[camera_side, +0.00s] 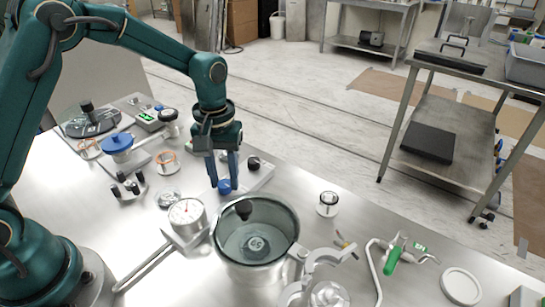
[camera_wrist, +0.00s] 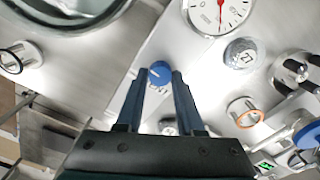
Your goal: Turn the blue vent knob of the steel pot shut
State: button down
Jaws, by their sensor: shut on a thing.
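The blue vent knob (camera_side: 224,186) sits on a flat steel plate just behind the steel pot (camera_side: 250,273). My gripper (camera_side: 223,181) points down from above, with its two blue fingers around the knob. In the wrist view the knob (camera_wrist: 159,70) shows between the fingertips of my gripper (camera_wrist: 158,77), one on each side, and a pale mark shows on its top. The jaws are shut on it. Only part of the pot (camera_wrist: 70,22) shows in the wrist view, at upper left.
A dial gauge (camera_side: 187,213) with a red needle stands left of the pot. A black knob (camera_side: 254,163) is on the same plate, right of my gripper. A blue-capped part (camera_side: 117,143) and small ring-shaped pieces lie further left. A green-handled tool (camera_side: 393,258) lies at right.

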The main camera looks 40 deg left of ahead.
aim_at(225, 182)
jog(key=shift+n, duration=0.6)
jog(key=c, duration=0.5)
grip_release()
jog(key=shift+r, duration=2.6)
